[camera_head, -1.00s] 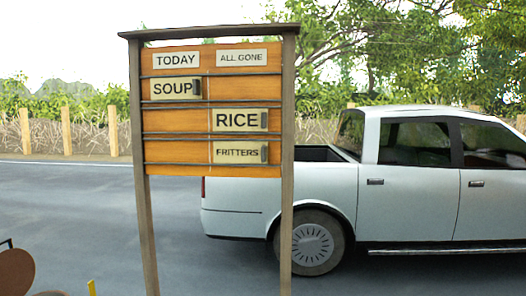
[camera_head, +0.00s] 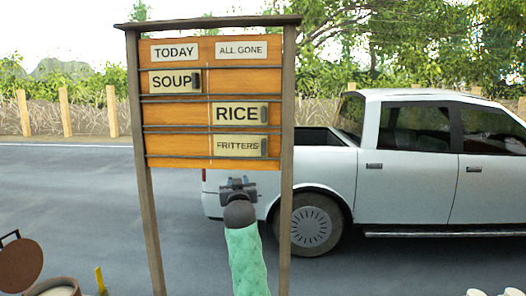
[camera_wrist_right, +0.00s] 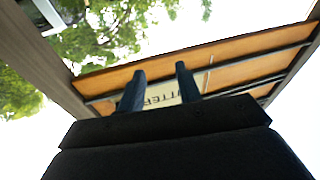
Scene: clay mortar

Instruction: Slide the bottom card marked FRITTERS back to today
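The FRITTERS card (camera_head: 236,147) sits in the bottom row of the wooden menu board (camera_head: 176,145), in the right column under ALL GONE (camera_head: 241,50). A dark grip stands at its right end. The TODAY heading (camera_head: 175,51) tops the left column, and the bottom row is bare beneath it. My right gripper (camera_head: 238,184) is just below the board, under the FRITTERS card. In the right wrist view its two fingers (camera_wrist_right: 158,90) stand apart with nothing between them, and the card (camera_wrist_right: 162,99) shows partly behind them. My left gripper is out of view.
The RICE card (camera_head: 240,114) is in the right column above FRITTERS; the SOUP card (camera_head: 174,81) is in the left column. Dark rails run between rows. Two posts (camera_head: 286,220) flank the open space below the board. A white pickup (camera_head: 400,170) stands behind.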

